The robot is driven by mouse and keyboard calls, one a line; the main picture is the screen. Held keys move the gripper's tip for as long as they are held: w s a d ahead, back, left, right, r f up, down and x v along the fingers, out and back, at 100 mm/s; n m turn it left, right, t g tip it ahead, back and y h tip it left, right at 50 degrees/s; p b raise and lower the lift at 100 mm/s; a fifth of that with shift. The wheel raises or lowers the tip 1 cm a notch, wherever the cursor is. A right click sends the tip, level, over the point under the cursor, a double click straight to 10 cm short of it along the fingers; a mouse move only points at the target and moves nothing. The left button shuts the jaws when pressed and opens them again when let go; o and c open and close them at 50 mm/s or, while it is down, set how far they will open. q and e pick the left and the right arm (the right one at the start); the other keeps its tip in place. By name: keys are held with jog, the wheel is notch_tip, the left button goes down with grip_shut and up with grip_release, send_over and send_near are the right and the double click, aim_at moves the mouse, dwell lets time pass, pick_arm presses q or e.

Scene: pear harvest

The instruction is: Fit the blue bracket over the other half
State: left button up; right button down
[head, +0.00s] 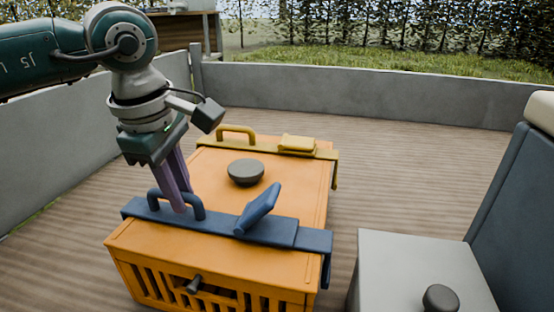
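The blue bracket (225,227) lies across the top of the orange crate (145,248) near its front edge. It has an arched handle (157,197) on its left part and a latch lever (257,209) tilted up near its middle. A seam shows right of the lever, where the bracket meets the other blue half (314,240), which bends down over the crate's right side. My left gripper (181,207) points down with its purple fingers at the handle, one on each side of the bar, and appears shut on it. My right gripper is out of view.
A yellow bracket (252,146) with its latch (297,143) lying flat crosses the crate's far end. A dark round knob (246,172) sits on the lid between the brackets. A grey seat block (415,265) stands at right. Low grey walls (350,93) enclose the plank floor.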

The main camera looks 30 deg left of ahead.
pick_arm(q)
jog(key=o, duration=0.5)
